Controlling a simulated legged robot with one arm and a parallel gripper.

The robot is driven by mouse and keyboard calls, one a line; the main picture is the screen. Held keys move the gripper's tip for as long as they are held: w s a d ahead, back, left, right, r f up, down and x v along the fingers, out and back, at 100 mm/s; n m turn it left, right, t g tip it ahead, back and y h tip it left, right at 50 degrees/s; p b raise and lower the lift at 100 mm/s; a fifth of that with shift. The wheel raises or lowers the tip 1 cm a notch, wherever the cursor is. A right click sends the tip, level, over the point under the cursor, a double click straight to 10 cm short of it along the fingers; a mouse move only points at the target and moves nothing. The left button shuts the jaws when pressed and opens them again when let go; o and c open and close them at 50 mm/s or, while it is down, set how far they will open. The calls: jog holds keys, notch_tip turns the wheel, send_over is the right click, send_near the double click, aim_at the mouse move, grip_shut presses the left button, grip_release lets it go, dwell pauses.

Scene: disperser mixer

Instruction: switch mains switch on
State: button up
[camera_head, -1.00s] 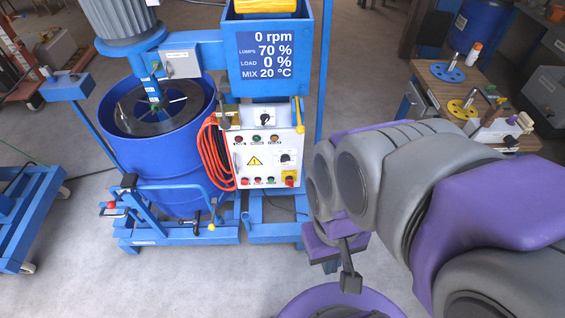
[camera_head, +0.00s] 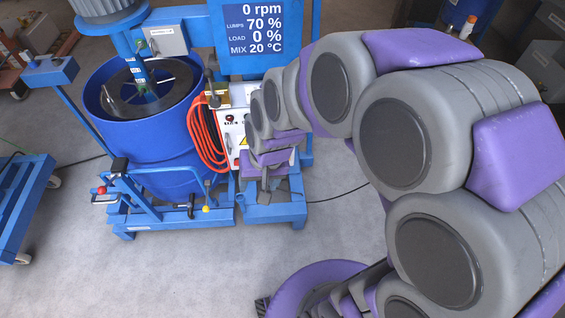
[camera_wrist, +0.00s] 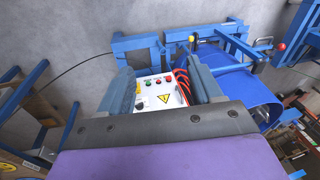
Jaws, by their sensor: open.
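The white control panel (camera_head: 231,128) on the blue mixer is mostly hidden behind my arm in the head view. In the wrist view the panel (camera_wrist: 158,87) appears upside down between my fingers, with small red and green buttons and a yellow warning triangle. A dark rotary knob (camera_wrist: 140,104) and a yellow part (camera_wrist: 139,89) show by the left finger. I cannot tell which control is the mains switch. My gripper (camera_wrist: 165,82) is open and empty, pointing at the panel and apparently short of it. In the head view my gripper (camera_head: 267,187) is in front of the panel's lower part.
Red hoses (camera_head: 205,137) hang at the panel's left side. The blue mixing vessel (camera_head: 155,150) stands left of it, and the display (camera_head: 251,27) above reads 0 rpm. A blue trolley (camera_head: 22,200) is at far left. The grey floor in front is clear.

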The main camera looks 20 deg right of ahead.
jog(key=shift+o, duration=0.9)
jog(key=w+a+f+m+t+b, duration=0.1)
jog(key=w+a+f, duration=0.3)
jog(key=w+f, duration=0.2)
jog(key=w+a+f+m+t+y+b, duration=0.1)
jog(key=w+a+f+m+t, duration=0.1)
jog(key=w+a+f, duration=0.2)
jog(key=w+f, duration=0.3)
jog(key=w, duration=0.2)
jog(key=shift+f, duration=0.25)
jog(key=w+d+f+m+t+h+b, duration=0.25)
jog(key=w+f+m, duration=0.2)
jog(key=f, duration=0.85)
jog(key=w+d+f+m+t+h+b, duration=0.1)
jog(key=w+f+m+t, duration=0.35)
jog(key=f, duration=0.85)
jog(key=s+d+f+n+t+h+b, duration=0.1)
jog(key=s+d+f+t+h+b, duration=0.15)
jog(key=d+f, duration=0.45)
jog(key=s+d+f+n+t+h+b, duration=0.1)
jog(key=s+d+f+t, duration=0.25)
jog(key=d, duration=0.75)
jog(key=x, duration=0.5)
jog(key=r+x, duration=0.1)
jog(key=x, duration=1.1)
jog(key=shift+w+a+r, duration=0.2)
jog(key=shift+w+r, duration=0.05)
jog(key=shift+r, duration=0.05)
